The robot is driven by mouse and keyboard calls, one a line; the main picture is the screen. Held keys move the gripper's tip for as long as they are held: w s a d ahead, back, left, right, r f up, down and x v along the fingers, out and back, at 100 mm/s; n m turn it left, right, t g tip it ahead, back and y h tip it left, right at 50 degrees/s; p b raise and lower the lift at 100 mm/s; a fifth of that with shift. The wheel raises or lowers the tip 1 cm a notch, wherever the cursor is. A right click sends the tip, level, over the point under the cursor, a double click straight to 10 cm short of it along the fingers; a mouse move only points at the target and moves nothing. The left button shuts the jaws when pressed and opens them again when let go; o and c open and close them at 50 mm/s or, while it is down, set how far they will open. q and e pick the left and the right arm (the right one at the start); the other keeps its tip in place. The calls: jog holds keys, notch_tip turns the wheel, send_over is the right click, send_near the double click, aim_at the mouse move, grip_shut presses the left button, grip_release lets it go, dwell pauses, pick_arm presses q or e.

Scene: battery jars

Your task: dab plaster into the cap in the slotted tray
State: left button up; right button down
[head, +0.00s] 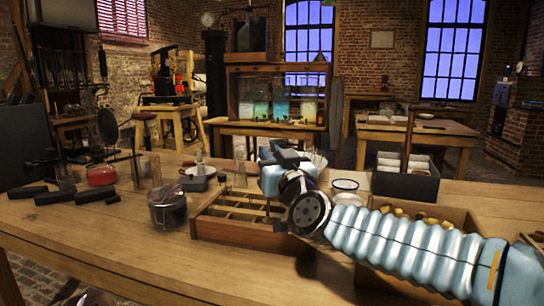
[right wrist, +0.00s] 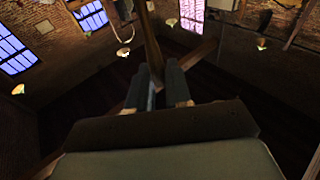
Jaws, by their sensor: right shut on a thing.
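The slotted wooden tray (head: 235,231) stands on the bench at the middle of the head view, with several compartments. My right arm covers its right part, and I cannot make out the cap inside. My right gripper (head: 284,152) is above the back right of the tray. My left gripper is out of view.
A lidded jar (head: 167,207) stands close left of the tray. Dark bars (head: 68,195) and a red pot (head: 101,176) lie farther left. A wooden box (head: 455,214) and a dark box with white cups (head: 405,184) stand right. The front left bench is clear.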

jog(key=shift+f, duration=0.3)
dwell(0.7)
dwell(0.8)
notch_tip(320, 180, up, 5)
jog(key=p, duration=0.4)
jog(key=shift+r+p, duration=0.15)
jog(key=shift+p, duration=0.25)
jog(key=shift+r, duration=1.2)
jog(key=shift+f, duration=0.1)
